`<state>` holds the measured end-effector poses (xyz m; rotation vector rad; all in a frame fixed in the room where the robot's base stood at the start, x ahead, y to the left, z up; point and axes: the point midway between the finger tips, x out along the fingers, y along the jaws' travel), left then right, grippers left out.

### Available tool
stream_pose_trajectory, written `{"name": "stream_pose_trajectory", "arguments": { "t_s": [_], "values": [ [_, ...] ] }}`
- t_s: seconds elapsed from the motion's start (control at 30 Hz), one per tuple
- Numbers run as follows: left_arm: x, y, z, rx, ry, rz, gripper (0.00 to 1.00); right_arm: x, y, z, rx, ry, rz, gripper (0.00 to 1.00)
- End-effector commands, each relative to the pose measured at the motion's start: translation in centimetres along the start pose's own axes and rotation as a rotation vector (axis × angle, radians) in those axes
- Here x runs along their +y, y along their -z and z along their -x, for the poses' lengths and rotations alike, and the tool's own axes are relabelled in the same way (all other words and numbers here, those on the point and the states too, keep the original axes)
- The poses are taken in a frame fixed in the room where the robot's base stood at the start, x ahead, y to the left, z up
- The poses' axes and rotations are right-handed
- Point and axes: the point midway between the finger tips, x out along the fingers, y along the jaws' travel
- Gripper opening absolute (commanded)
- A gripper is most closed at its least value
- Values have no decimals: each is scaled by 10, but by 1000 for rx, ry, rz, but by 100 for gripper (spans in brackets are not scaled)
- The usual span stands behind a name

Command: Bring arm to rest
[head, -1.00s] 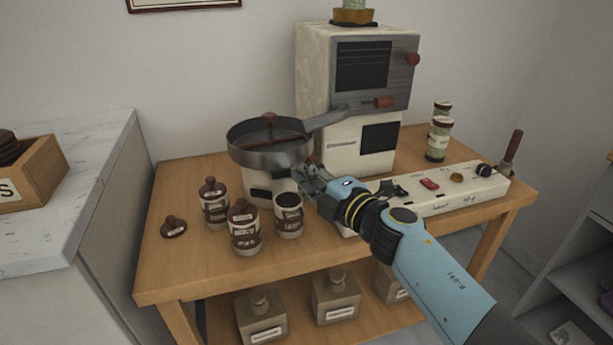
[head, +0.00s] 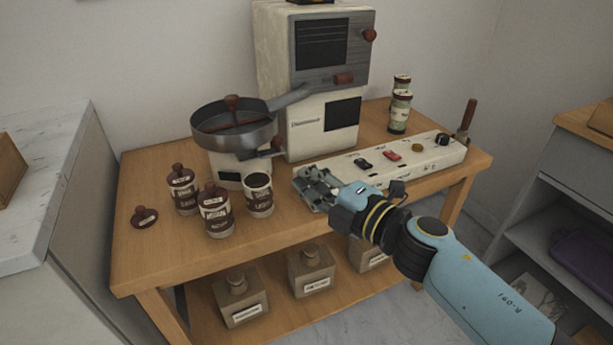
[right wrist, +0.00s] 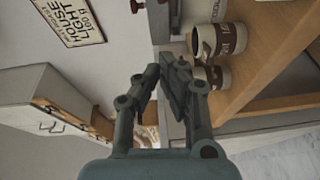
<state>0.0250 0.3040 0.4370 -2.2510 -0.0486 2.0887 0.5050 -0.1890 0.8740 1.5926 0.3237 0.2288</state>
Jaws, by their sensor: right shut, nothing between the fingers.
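My right gripper (head: 316,184) is shut and empty. In the head view it hangs over the front left end of the white control panel (head: 425,155), right of the open jar (head: 258,194). Its blue arm comes in from the lower right. In the right wrist view the fingers (right wrist: 165,85) close toward each other with nothing between them, and jars show beyond them at the upper right. My left gripper is not in view.
A grinder with a round pan (head: 235,135) and a tall machine (head: 315,80) stand on the wooden table (head: 150,235). Two lidded jars (head: 215,212) stand at the left, near a loose lid (head: 144,216). Canisters (head: 310,270) sit on the lower shelf. Floor shows at the lower right.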

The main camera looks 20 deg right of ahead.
Motion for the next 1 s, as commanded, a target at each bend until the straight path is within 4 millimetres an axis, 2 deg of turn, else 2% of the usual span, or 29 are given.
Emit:
{"name": "stream_pose_trajectory", "arguments": {
  "t_s": [0.27, 0.37, 0.47, 0.5, 0.57, 0.6, 0.67, 0.7, 0.77, 0.8, 0.87, 0.9, 0.97, 1.0],
  "values": [
    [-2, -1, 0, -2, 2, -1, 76, -4, 1, 2, 0, 7, -3, 0],
    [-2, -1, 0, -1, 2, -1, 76, -29, 2, 12, -4, 52, -27, 0],
    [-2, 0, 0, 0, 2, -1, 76, -84, -3, 32, -47, 140, -149, 0],
    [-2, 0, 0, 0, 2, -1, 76, -113, -7, 44, -82, 183, -221, 0],
    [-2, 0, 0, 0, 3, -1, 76, -157, -14, 66, -153, 251, -343, 0],
    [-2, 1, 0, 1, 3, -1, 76, -186, -17, 84, -208, 298, -425, 0],
    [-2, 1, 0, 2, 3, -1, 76, -228, -22, 113, -297, 365, -542, 0],
    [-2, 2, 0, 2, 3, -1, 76, -254, -24, 134, -359, 408, -615, 0],
    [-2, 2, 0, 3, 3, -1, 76, -292, -26, 168, -460, 473, -721, 0],
    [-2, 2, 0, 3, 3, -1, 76, -316, -26, 192, -529, 515, -789, 0],
    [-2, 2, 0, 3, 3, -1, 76, -349, -24, 231, -639, 577, -885, 0],
    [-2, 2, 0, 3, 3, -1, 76, -369, -22, 258, -715, 616, -947, 0],
    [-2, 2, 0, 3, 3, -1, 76, -395, -16, 299, -832, 673, -1035, 0],
    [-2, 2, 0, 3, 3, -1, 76, -411, -11, 327, -910, 707, -1089, 0]
  ]
}}
